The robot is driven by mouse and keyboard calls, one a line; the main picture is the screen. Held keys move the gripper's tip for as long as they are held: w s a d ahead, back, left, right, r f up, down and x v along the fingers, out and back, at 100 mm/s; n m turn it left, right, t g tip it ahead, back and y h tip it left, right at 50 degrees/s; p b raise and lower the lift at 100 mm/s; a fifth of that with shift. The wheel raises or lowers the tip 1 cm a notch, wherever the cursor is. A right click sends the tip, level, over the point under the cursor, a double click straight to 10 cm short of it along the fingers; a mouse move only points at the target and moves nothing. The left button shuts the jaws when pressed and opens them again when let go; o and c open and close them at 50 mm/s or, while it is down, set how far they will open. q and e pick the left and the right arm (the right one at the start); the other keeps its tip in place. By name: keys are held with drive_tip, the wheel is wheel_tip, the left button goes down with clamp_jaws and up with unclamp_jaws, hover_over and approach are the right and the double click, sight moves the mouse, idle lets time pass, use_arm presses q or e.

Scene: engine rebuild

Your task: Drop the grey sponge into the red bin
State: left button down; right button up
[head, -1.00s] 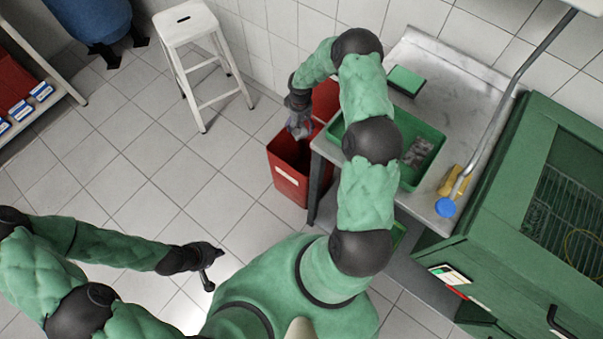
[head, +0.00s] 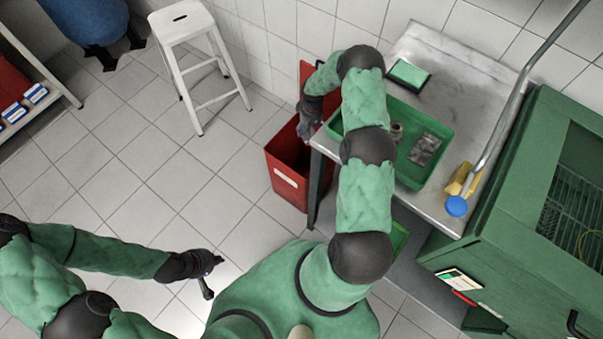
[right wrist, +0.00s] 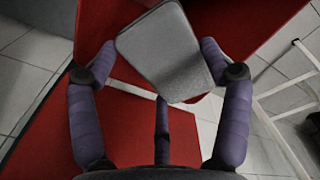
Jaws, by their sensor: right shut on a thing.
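The grey sponge (right wrist: 172,52) shows in the right wrist view, a flat rounded block between the fingers of my right gripper (right wrist: 160,58). The gripper is shut on it. In the head view my right gripper (head: 306,128) is at the rear right of the red bin (head: 288,186), by its raised red lid and the table corner; the sponge cannot be made out there. The bin stands open on the floor, its inside dark and partly hidden by my arm. Red bin surfaces also fill much of the wrist view. My left gripper (head: 212,275) is empty over the floor, fingers spread.
A metal table (head: 440,65) stands right of the bin. It carries a green tray (head: 438,125) with metal parts, a green-topped sponge or pad (head: 409,74) and a yellow bottle (head: 461,180). A white stool (head: 182,25) stands behind left. Floor left of the bin is clear.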

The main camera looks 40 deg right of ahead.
drive_tip(key=shift+f, duration=0.25)
drive_tip(key=o, duration=1)
drive_tip(key=shift+r, duration=0.1)
wheel_tip(320, 180, up, 12)
